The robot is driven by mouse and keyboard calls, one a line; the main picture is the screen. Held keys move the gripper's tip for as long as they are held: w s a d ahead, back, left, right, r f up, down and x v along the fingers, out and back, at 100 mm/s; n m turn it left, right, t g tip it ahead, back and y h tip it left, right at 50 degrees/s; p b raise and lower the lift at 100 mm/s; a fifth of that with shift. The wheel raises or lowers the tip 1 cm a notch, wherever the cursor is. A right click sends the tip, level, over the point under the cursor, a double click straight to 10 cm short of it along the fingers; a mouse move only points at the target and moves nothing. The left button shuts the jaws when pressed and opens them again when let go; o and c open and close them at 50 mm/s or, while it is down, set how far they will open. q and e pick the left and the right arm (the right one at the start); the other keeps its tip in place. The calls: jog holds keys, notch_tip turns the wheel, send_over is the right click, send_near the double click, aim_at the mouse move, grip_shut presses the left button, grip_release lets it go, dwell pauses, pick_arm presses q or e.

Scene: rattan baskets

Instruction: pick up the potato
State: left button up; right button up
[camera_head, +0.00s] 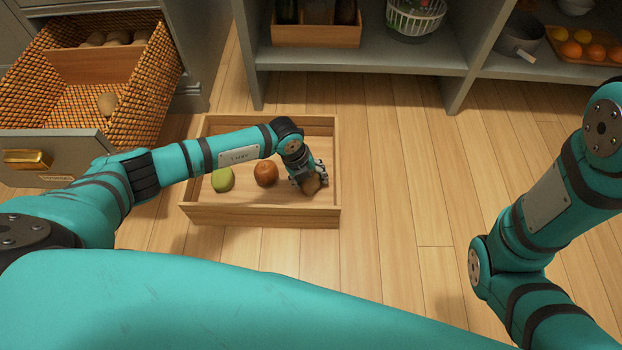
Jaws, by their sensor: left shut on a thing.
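A brown potato (312,186) is in the right part of a wooden tray (262,216) on the floor. My left gripper (310,182) reaches down into the tray and is shut on the potato, which its fingers partly cover. I cannot tell whether the potato touches the tray's bottom.
An orange-brown round fruit (265,172) and a green fruit (222,179) lie in the tray left of my gripper. More brown items (105,39) sit in the drawer's back compartment. Grey shelves (400,57) stand behind. The floor (410,180) right of the tray is clear.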

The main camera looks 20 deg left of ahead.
pick_arm(q)
jog(key=shift+c, duration=0.8)
